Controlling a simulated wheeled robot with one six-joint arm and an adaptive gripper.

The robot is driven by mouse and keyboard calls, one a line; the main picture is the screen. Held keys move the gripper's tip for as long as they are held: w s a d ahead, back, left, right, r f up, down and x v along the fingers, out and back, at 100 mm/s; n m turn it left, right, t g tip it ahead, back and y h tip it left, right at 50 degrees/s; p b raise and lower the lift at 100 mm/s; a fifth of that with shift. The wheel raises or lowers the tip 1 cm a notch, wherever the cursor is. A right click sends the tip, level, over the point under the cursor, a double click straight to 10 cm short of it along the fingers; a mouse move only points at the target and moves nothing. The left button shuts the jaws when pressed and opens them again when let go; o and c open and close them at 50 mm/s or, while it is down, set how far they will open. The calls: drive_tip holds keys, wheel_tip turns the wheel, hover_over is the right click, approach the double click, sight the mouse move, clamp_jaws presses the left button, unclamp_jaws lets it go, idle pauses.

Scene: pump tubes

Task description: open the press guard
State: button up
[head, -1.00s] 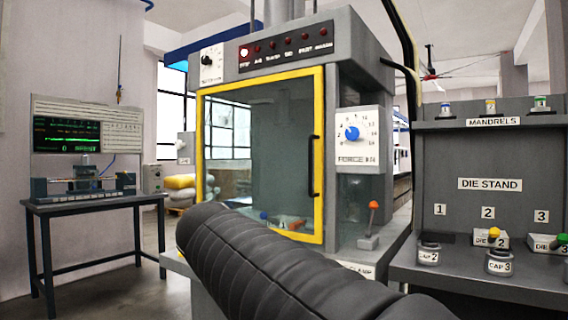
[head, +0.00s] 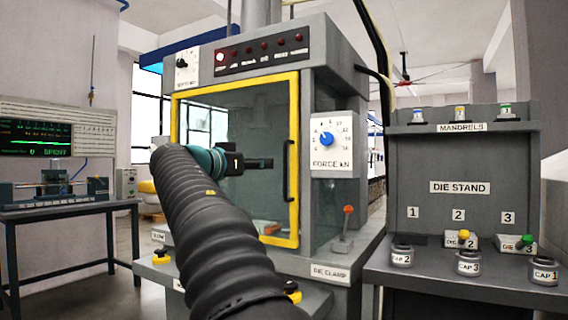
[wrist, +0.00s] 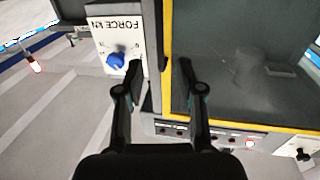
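The press guard (head: 294,110) is a clear panel in a yellow frame, closed flat across the front of the grey press. Its black upright handle (head: 290,171) is on the right side of the frame. My gripper (head: 262,163) is in front of the panel, a little left of the handle, and points right. In the wrist view, upside down, my gripper (wrist: 159,66) has its two fingers spread with nothing held. The guard's yellow frame (wrist: 167,50) shows between the fingertips there. I cannot make out the handle in the wrist view.
A force dial box (head: 335,140) is right of the guard. The red-tipped die clamp lever (head: 347,222) stands below it. The die stand (head: 455,165) with caps and dies is at the right. A table with a test instrument (head: 58,140) is at the left.

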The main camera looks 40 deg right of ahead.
drive_tip(key=d, duration=0.3)
drive_tip(key=w+d+p, duration=0.1)
drive_tip(key=d, duration=0.2)
drive_tip(key=w+d+p, duration=0.1)
drive_tip(key=d, duration=0.3)
drive_tip(key=shift+c, duration=0.2)
clamp_jaws()
